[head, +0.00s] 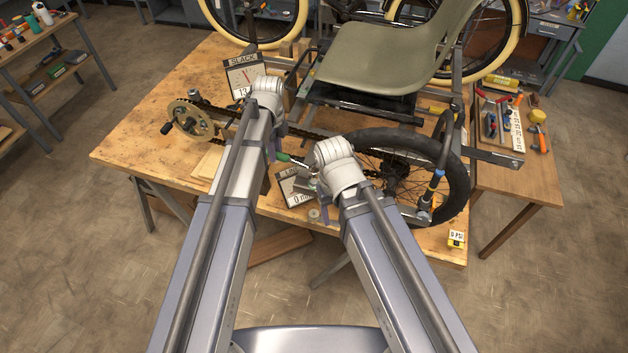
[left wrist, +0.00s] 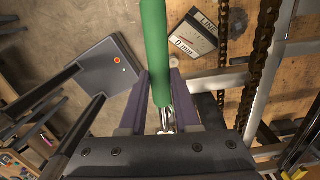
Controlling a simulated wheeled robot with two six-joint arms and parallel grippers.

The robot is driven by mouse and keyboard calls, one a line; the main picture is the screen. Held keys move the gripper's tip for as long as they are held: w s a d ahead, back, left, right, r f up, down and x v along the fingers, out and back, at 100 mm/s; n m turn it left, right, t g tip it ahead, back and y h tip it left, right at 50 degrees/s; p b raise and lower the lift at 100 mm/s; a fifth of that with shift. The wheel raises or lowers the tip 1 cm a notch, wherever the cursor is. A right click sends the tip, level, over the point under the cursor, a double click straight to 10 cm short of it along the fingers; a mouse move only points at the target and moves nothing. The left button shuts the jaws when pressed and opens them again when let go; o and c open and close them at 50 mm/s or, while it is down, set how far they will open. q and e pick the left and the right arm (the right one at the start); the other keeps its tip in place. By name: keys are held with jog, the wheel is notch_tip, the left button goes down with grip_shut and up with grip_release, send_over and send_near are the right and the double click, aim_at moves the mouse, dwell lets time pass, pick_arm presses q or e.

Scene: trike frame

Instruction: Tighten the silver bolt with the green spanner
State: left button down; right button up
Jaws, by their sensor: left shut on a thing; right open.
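The green spanner (head: 283,157) shows as a green handle with a silver shaft running right towards the wheel. In the left wrist view its handle (left wrist: 156,50) lies between the purple fingers of my left gripper (left wrist: 161,92), which is shut on it. In the head view my left gripper (head: 277,148) is mostly hidden under its arm, above the table near the chain. My right gripper (head: 324,207) is open, just right of the spanner and near the wheel, largely covered by its own wrist. I cannot pick out the silver bolt; the spanner's far end is hidden too.
The trike's wheel (head: 461,180), chain (head: 240,118) and chainring (head: 190,120) crowd the wooden table (head: 130,150). A slack gauge (head: 243,76) stands behind; a line gauge (head: 293,188) reading 0 mm sits near the front edge. A tool tray (head: 500,130) lies right. The table's left end is clear.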

pick_arm(q)
jog(key=shift+r, duration=0.45)
jog(key=shift+f, duration=0.1)
jog(key=shift+a, duration=0.1)
jog(key=shift+w+a+r+p, duration=0.35)
jog(key=shift+a+r+p, duration=0.2)
jog(key=shift+a, duration=0.2)
jog(key=shift+w+a+r+p, duration=0.3)
jog(key=shift+a+r+p, duration=0.2)
jog(key=shift+a, duration=0.25)
jog(key=shift+w+a+r+p, duration=0.35)
jog(key=shift+a+r+p, duration=0.2)
jog(key=shift+a, duration=0.2)
jog(key=shift+f, duration=0.1)
jog(key=shift+d, duration=0.15)
